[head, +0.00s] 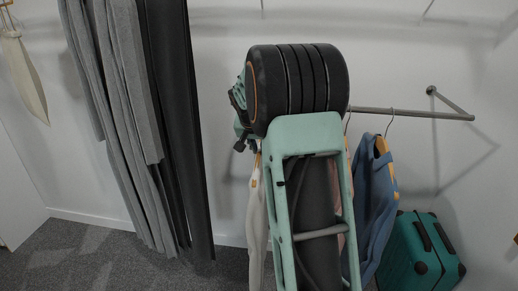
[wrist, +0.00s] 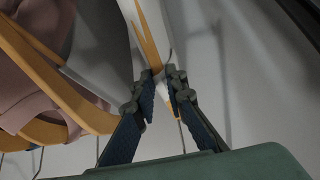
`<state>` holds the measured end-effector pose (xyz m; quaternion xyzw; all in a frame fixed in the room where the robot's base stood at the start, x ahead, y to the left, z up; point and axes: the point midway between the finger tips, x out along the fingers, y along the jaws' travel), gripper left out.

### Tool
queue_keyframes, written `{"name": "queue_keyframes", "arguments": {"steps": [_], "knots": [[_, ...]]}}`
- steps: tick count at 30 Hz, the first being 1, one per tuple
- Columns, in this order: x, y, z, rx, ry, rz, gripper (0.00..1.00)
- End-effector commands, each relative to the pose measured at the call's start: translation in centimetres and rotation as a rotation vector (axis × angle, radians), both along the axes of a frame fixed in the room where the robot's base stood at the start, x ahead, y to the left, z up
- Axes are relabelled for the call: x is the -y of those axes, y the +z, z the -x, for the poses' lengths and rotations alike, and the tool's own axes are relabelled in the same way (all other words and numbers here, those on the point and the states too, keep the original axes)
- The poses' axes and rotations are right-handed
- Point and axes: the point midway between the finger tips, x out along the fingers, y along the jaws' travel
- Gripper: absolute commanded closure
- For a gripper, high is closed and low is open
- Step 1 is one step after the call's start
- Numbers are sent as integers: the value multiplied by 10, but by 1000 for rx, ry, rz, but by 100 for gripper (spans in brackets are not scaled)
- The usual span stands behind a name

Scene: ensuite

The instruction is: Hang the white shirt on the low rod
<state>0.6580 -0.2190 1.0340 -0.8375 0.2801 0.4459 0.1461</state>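The white shirt (head: 256,225) hangs upright on a wooden hanger, just left of my arm in the head view. In the wrist view the white shirt (wrist: 118,62) and its hanger (wrist: 152,42) run up from my fingertips. My gripper (wrist: 160,82) has its two fingers closed on either side of the hanger's neck. A thin metal hook (wrist: 181,135) shows between the fingers. In the head view my gripper is mostly hidden behind my wrist. The low rod (head: 415,113) juts from the wall at the right; its left part is hidden behind my arm. I cannot tell whether the hook touches the rod.
A blue shirt (head: 371,205) hangs on the rod at right of my arm. A pinkish garment (wrist: 38,60) on a wooden hanger is close by my gripper. A teal suitcase (head: 418,255) stands on the floor at right. Grey curtains (head: 135,120) hang at left.

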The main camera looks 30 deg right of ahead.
Motion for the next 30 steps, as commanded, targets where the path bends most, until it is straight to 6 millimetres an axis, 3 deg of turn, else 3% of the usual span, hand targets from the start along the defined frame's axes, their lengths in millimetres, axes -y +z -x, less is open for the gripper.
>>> {"name": "queue_keyframes", "arguments": {"steps": [4, 15, 30], "knots": [[0, 1, 0, 1, 0, 1, 70], [-2, 3, 3, -3, -1, -1, 70], [-33, 81, 43, 3, 1, 0, 70]]}}
